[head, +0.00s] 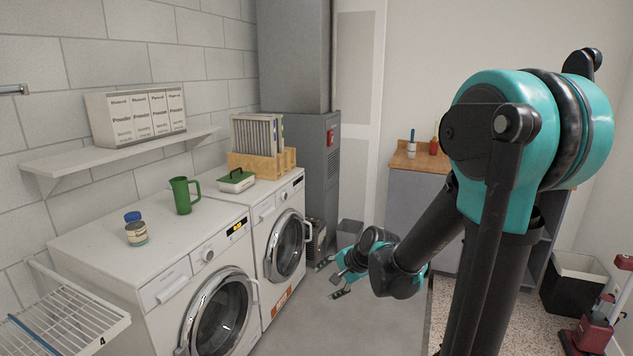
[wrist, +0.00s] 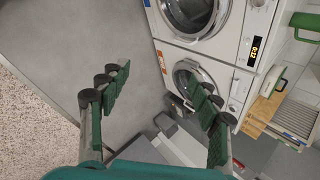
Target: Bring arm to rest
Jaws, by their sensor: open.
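My gripper (head: 334,279) is open and empty in the head view. It hangs over the grey floor, to the right of the two white front-loading machines and apart from them. In the wrist view my gripper (wrist: 158,104) shows its two green-padded fingers spread wide, with nothing between them but floor and background. My teal and black arm fills the right half of the head view, bent at the elbow, with the forearm sloping down to the left. It hides part of the cabinet behind.
A green mug (head: 183,196), a jar (head: 136,232), a green-lidded box (head: 236,181) and a wooden crate (head: 262,165) stand on the machines (head: 108,254). A wire rack (head: 75,318) is at lower left. A wood-topped cabinet (head: 412,164) and a black bin (head: 573,284) stand right. The middle floor (head: 345,322) is clear.

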